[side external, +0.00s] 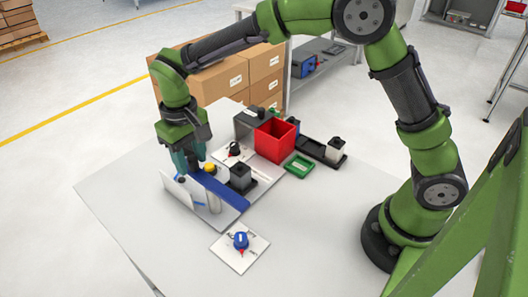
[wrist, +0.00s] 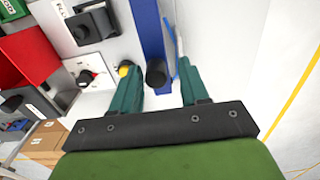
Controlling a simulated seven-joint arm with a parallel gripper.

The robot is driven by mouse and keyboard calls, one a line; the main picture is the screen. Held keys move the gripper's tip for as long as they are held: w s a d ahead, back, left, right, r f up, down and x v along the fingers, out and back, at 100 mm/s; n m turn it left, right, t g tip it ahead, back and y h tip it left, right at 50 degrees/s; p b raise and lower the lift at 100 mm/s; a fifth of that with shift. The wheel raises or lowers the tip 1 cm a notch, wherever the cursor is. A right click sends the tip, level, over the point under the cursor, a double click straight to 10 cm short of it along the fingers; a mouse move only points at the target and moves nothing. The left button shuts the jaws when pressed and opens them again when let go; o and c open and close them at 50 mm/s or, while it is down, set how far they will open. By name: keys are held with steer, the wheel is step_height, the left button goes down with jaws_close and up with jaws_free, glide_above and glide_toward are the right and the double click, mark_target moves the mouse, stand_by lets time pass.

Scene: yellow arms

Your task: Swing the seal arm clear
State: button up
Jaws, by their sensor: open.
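The seal arm appears to be the long blue bar (side external: 222,190) on the work fixture; it also shows in the wrist view (wrist: 151,30). In the wrist view a black round knob (wrist: 156,73) stands at the bar's near end. My gripper (side external: 192,168) points down over that end of the bar. It is open, and in the wrist view its two teal fingers (wrist: 157,80) lie on either side of the knob with visible gaps. In the side view the fingers largely hide the knob.
A white upright panel (side external: 176,191) and a pale cylinder (side external: 214,203) stand beside the bar. A yellow button (side external: 209,168), black block (side external: 240,175), red bin (side external: 275,140) and green tray (side external: 299,166) are close by. A blue dial (side external: 241,240) sits in front. The table's left side is clear.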

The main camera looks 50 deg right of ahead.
mark_target(202, 172)
steer(key=shift+r, duration=3.3)
steer(key=shift+w+f, duration=0.15)
steer(key=shift+s+d+f, duration=0.25)
steer(key=shift+s+d, duration=0.05)
steer(key=shift+s, duration=0.2)
steer(key=shift+s+d+f, duration=0.2)
steer(key=shift+s+d, duration=0.05)
steer(key=shift+s, duration=0.25)
steer(key=s+d+r+m+t+y, duration=0.1)
steer(key=s+d+r+m+t, duration=0.1)
steer(key=s+d, duration=0.5)
steer(key=s+d+r+m+t+y, duration=0.1)
steer(key=s+d+r+t, duration=0.3)
steer(key=s+d, duration=0.4)
steer(key=s+m+t, duration=0.1)
steer(key=s, duration=0.1)
steer(key=shift+s+d+r, duration=0.2)
steer(key=shift+s+r, duration=0.2)
